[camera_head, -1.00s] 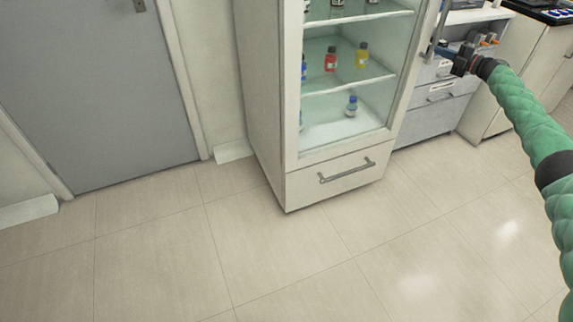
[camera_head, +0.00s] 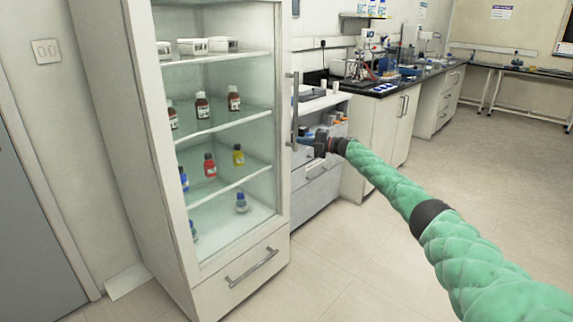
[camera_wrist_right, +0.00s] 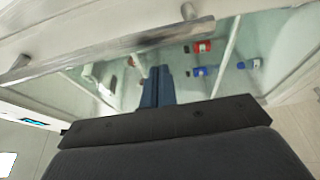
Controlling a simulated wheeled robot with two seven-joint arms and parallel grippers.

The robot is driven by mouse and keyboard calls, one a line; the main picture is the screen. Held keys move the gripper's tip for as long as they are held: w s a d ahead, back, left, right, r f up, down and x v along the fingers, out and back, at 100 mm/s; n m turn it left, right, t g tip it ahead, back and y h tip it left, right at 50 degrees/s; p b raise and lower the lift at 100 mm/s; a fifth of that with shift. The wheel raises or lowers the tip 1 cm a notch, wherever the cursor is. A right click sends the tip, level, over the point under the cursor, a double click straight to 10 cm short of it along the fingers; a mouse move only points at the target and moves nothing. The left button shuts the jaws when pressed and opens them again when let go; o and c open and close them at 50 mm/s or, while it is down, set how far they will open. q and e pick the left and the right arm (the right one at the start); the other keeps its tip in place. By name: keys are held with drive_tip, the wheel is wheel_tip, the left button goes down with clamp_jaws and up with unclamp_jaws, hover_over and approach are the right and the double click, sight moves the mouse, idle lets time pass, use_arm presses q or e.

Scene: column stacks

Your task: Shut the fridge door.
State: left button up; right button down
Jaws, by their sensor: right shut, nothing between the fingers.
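The fridge (camera_head: 110,130) is a tall white cabinet at the left of the head view. Its glass fridge door (camera_head: 282,190) looks flush with the front, and I see no gap along its edge. A vertical bar door handle (camera_head: 295,100) runs along the door's right edge; it also crosses the top left of the right wrist view (camera_wrist_right: 100,52). My right gripper (camera_head: 303,140) is beside the handle's lower end, with its blue fingers (camera_wrist_right: 155,86) together and empty, pointing toward the glass. I cannot tell whether they touch the door. My left gripper is not in view.
Bottles (camera_head: 210,165) and white trays (camera_head: 208,46) stand on shelves behind the glass. A drawer (camera_head: 245,280) is below the door. Lab counters (camera_head: 375,130) stand to the right of the fridge. A grey door (camera_head: 35,240) is at the left. The floor in front is clear.

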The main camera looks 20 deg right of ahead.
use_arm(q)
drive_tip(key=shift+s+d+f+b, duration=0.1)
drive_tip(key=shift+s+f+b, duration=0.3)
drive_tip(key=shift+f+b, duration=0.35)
use_arm(e)
drive_tip(key=s+d, duration=0.4)
drive_tip(key=d, duration=0.6)
drive_tip(key=shift+s+d, duration=0.4)
